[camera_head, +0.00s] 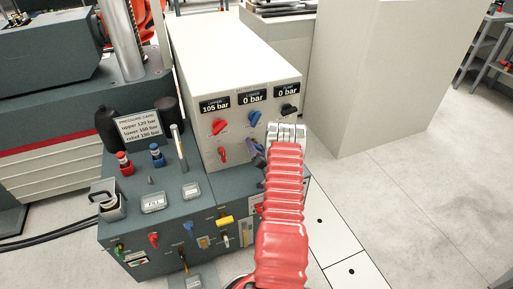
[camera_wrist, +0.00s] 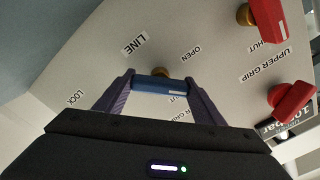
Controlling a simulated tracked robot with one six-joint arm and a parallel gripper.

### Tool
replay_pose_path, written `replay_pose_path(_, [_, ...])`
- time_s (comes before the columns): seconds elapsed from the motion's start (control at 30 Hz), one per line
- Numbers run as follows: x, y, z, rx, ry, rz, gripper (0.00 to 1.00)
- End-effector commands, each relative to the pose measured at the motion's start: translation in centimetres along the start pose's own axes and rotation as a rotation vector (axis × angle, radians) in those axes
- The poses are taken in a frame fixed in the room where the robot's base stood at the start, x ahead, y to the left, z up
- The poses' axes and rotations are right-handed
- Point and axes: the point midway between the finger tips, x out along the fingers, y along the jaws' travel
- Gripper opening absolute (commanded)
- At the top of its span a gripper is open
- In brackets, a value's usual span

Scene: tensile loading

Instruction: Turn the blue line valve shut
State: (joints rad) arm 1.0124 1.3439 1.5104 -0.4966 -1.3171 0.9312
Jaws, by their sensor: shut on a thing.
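The blue line valve (camera_wrist: 158,86) has a short blue lever on a brass stem, on the pale panel below the LINE label (camera_wrist: 134,44) in the wrist view. My gripper (camera_wrist: 166,84) has its two purple fingers shut on the lever, one at each end. The OPEN label (camera_wrist: 191,54) lies up and right of the lever. A label ending in "UT" just below the lever is partly hidden. In the head view my gripper (camera_head: 254,147) reaches the panel's lower row, and my red-sleeved arm and wrist hide most of the lever.
A red lever (camera_wrist: 270,18) and a red knob (camera_wrist: 291,101) sit close on the right in the wrist view. A blue knob (camera_head: 254,118) is just above my gripper. Displays read 105, 0 and 0 bar. A dark console (camera_head: 165,225) with several controls stands in front.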

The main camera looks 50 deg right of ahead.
Motion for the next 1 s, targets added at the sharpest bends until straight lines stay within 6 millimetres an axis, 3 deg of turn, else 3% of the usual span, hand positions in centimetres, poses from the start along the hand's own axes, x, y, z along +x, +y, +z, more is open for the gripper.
replay_pose_path(0.6, [-0.17,0.61,-0.35,0.567,0.01,0.008,0.4])
replay_pose_path(1.0, [-0.22,0.77,-0.35,0.755,0.012,0.01,0.4])
